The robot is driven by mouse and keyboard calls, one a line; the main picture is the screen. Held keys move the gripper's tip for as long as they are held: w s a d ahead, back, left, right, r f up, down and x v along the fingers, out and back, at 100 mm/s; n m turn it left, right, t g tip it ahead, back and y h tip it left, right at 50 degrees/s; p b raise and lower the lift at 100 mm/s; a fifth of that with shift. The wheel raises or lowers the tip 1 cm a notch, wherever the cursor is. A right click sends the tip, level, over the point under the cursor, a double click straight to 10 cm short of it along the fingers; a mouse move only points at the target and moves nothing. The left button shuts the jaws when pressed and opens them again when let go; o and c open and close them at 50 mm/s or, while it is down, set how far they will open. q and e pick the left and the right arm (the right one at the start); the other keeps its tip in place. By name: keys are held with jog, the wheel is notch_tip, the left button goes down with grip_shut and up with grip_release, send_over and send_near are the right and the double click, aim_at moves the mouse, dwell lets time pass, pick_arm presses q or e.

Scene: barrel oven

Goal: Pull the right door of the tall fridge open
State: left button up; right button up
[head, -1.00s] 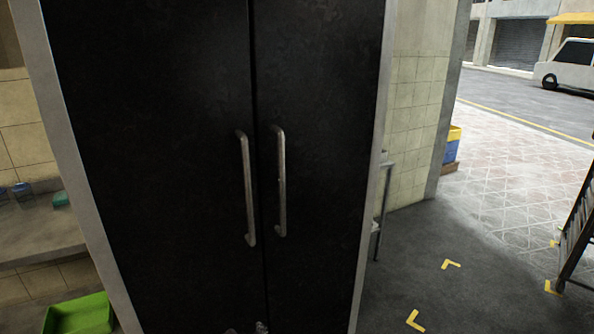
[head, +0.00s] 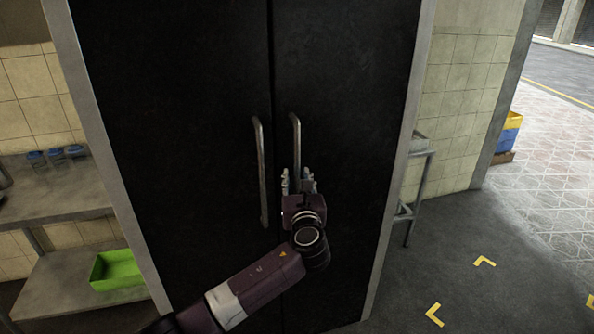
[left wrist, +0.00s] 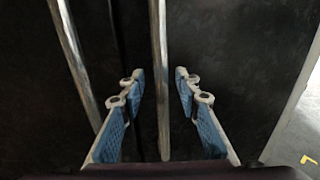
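The tall fridge has two black doors, the left door (head: 180,110) and the right door (head: 350,110). Both look shut, with a thin seam between them. The right door's metal handle (head: 296,138) is a vertical bar beside the seam; its lower part is hidden behind my left gripper (head: 299,182). In the left wrist view my left gripper (left wrist: 158,82) is open, and the right handle (left wrist: 160,50) runs between its two blue-padded fingers, with gaps on both sides. The left door's handle (head: 261,175) stands left of the gripper and shows in the left wrist view (left wrist: 76,58). My right gripper is not in view.
A counter (head: 70,198) with small blue items and a green bin (head: 117,270) on a lower shelf stand left of the fridge. A metal stand (head: 420,180) is close on the right. Floor with yellow corner marks (head: 435,314) is clear at front right.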

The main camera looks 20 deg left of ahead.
pick_arm(q)
jog(key=shift+x, duration=0.85)
jog(key=shift+w, duration=0.3)
jog(key=shift+c, duration=0.4)
grip_shut()
